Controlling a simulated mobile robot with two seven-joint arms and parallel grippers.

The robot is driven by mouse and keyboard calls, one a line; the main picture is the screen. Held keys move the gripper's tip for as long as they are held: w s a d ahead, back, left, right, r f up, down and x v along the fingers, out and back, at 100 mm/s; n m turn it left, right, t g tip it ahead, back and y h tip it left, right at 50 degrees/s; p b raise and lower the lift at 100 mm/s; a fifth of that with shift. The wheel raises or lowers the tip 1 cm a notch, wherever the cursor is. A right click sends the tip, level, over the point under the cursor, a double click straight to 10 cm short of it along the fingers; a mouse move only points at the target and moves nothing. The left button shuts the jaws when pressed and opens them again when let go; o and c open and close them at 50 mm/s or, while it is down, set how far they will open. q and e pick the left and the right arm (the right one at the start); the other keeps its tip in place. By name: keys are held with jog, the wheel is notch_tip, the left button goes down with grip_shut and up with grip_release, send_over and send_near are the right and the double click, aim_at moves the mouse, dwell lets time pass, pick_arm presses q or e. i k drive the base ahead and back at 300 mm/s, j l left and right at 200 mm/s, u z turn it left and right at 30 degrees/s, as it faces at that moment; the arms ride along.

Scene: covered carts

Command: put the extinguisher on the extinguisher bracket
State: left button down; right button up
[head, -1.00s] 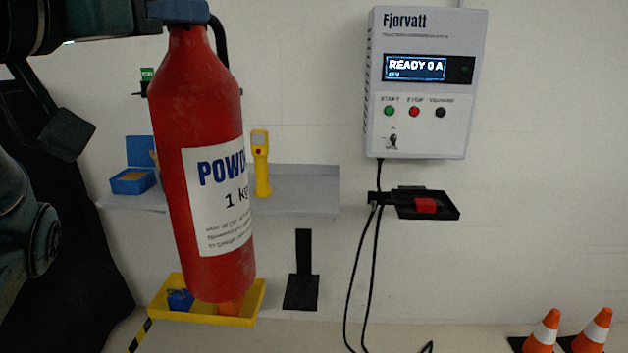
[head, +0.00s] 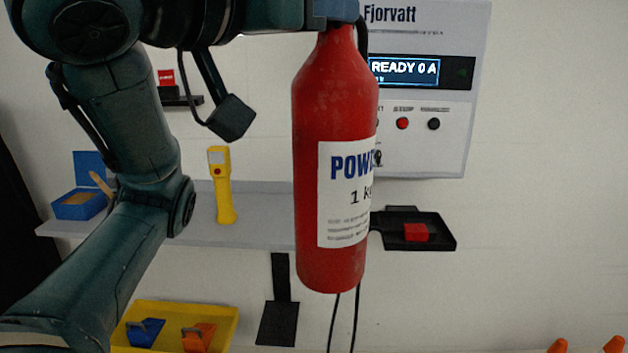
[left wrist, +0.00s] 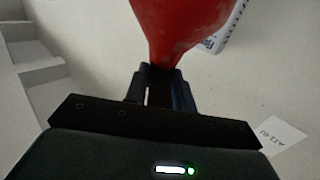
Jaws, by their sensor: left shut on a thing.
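The red extinguisher (head: 325,110) with a white label hangs upright in the head view, in front of the wall. My left gripper (head: 335,14) is shut on its top, at the upper edge of the head view. In the left wrist view the gripper's fingers (left wrist: 160,88) close around the narrow end of the extinguisher (left wrist: 180,25). The black extinguisher bracket (head: 278,318), an upright strip with a flat plate at its foot, is on the wall below and left of the extinguisher, apart from it. My right gripper is not in view.
A grey shelf (head: 265,220) holds a yellow handheld device (head: 221,185) and a blue box (head: 80,203). A yellow tray (head: 225,318) is left of the bracket. The Fjorvatt box (head: 455,130) and a black tray (head: 440,236) are behind and right. Orange cones (head: 613,344) stand lower right.

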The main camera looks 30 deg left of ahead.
aim_at(277, 328)
jog(key=i+z, duration=0.2)
jog(key=z, duration=0.25)
jog(key=i+z, duration=0.25)
jog(key=z, duration=0.2)
jog(key=i+z, duration=0.15)
jog(key=i, duration=0.3)
jog(key=l+u, duration=0.1)
jog(key=u, duration=2.05)
